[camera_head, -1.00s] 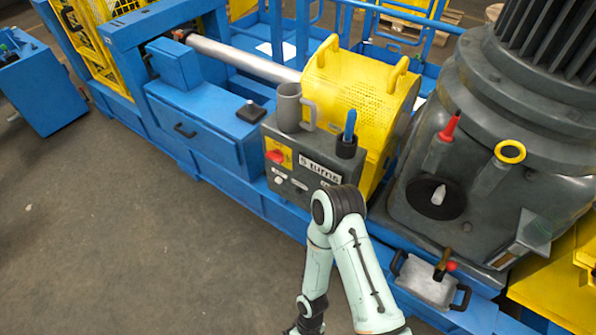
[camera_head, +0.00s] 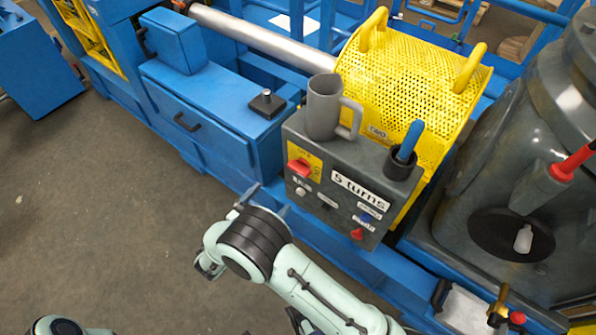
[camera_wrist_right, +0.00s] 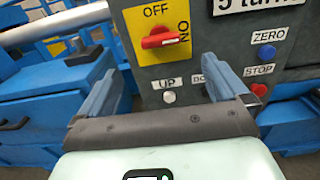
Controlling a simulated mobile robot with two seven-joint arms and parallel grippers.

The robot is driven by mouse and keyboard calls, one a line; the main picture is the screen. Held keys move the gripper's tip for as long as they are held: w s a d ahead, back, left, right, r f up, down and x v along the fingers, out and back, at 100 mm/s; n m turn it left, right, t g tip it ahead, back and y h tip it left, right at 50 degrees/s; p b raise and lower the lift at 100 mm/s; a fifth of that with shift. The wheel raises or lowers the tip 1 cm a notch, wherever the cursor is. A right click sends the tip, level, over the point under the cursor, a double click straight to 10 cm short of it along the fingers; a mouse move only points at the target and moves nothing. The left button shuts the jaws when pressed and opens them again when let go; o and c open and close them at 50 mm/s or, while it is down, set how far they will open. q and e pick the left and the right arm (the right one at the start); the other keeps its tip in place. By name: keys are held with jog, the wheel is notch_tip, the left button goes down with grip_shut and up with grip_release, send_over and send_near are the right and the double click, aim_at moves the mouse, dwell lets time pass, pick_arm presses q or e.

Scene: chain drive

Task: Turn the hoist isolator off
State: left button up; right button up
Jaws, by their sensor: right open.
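The hoist isolator is a red rotary handle (camera_head: 299,167) on a yellow plate on the grey control box. In the right wrist view its handle (camera_wrist_right: 160,41) lies about horizontal, with OFF above it and ON at its right. My right gripper (camera_head: 265,202) is in front of the box, to the lower left of the isolator. In the right wrist view its two fingers (camera_wrist_right: 160,70) are spread and empty, with the isolator beyond and slightly above the gap. No contact shows. My left gripper does not show.
The control box (camera_head: 345,213) also bears white, black, blue and red buttons just below and right of the isolator. A yellow perforated guard (camera_head: 400,85) is behind.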

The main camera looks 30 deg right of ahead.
aim_at(296, 172)
jog(key=x, duration=1.2)
jog(key=c, duration=1)
